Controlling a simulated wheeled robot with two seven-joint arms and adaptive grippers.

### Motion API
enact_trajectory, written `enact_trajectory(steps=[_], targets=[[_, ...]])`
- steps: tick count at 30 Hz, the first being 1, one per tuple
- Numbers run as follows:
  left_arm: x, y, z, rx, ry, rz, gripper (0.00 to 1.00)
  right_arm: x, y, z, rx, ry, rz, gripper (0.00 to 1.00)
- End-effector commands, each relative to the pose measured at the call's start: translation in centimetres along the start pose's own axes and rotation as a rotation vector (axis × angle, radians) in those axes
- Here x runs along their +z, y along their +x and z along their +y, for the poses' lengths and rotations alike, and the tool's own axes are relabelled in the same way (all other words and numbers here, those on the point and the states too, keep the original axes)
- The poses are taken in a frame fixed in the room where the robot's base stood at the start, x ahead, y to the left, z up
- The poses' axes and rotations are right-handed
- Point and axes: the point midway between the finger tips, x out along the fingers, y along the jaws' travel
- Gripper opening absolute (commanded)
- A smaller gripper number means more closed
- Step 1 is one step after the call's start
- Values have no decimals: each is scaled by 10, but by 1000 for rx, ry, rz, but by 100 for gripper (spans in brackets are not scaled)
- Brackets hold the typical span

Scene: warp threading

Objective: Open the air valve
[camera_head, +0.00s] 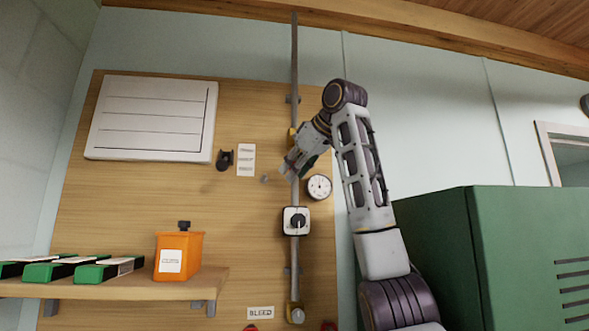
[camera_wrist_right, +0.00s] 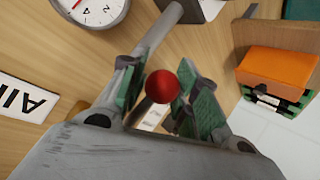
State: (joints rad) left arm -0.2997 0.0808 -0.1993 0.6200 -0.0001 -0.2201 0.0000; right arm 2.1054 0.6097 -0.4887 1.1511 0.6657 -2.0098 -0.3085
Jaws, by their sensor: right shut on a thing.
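My right gripper (camera_head: 289,168) is at the upper part of the wall board, in front of the vertical grey pipe (camera_head: 294,60). In the right wrist view its green-padded fingers (camera_wrist_right: 165,95) are closed around a handle with a red ball knob (camera_wrist_right: 162,86). The red knob shows between the fingertips; the rest of the handle is mostly hidden. A yellow fitting (camera_head: 291,136) on the pipe shows just behind the gripper. A partly seen label reading "AI" (camera_wrist_right: 22,102) is at the left of the wrist view. My left gripper is not in view.
A round gauge (camera_head: 319,187) is close beside the gripper, with a black rotary knob (camera_head: 297,220) below. An orange box (camera_head: 179,255) and green boxes stand on a shelf (camera_head: 140,288) at lower left. A green cabinet (camera_head: 440,240) stands at right.

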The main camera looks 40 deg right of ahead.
Motion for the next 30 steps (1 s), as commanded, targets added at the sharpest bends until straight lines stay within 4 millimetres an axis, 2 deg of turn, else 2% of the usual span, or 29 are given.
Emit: enact_trajectory(steps=[5,6,10,30], targets=[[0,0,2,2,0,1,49,-3,-1,-2,0,-7,7,0],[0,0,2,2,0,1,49,-3,-1,-2,0,-7,7,36],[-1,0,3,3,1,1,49,-2,-1,-2,0,-5,5,51],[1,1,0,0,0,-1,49,-2,0,-5,-4,8,6,51]])
